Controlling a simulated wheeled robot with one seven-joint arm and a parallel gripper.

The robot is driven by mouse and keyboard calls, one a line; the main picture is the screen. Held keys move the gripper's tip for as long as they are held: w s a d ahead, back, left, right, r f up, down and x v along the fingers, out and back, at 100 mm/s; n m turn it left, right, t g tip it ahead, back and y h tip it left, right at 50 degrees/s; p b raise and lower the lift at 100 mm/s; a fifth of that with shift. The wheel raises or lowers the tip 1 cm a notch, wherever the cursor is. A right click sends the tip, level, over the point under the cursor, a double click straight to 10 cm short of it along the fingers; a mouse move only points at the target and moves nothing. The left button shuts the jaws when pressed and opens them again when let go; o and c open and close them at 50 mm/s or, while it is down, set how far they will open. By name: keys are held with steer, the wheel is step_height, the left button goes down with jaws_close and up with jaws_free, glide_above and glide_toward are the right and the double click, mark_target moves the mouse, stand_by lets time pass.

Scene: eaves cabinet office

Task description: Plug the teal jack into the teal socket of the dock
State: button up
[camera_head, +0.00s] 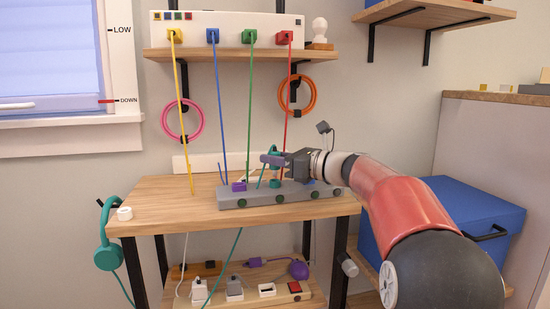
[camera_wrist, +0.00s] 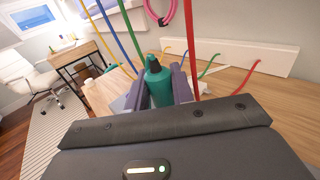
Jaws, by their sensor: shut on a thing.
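My gripper (camera_head: 274,158) is above the dock, its fingers shut on the teal jack. The teal jack (camera_wrist: 155,84) stands between the two fingers in the wrist view, its narrow dark-tipped end away from the palm. The grey dock (camera_head: 262,199) lies along the front of the wooden table. A teal piece that looks like the teal socket (camera_head: 275,184) sits on top of the dock, below the gripper. The jack is apart from it in the head view. In the wrist view the fingers and palm hide the dock's sockets.
A purple piece (camera_head: 239,186) sits on the dock's left end. Yellow (camera_head: 183,120), blue (camera_head: 219,110), green (camera_head: 250,110) and red (camera_head: 287,110) cables hang from the shelf box close to my gripper. Teal headphones (camera_head: 108,250) hang at the table's left. The left tabletop is mostly clear.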

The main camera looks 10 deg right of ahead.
steer(key=shift+f+b, duration=0.95)
steer(key=shift+f, duration=0.4)
steer(key=o, duration=1)
steer(key=shift+o, duration=0.2)
steer(key=v, duration=0.8)
steer(key=shift+a, duration=0.1)
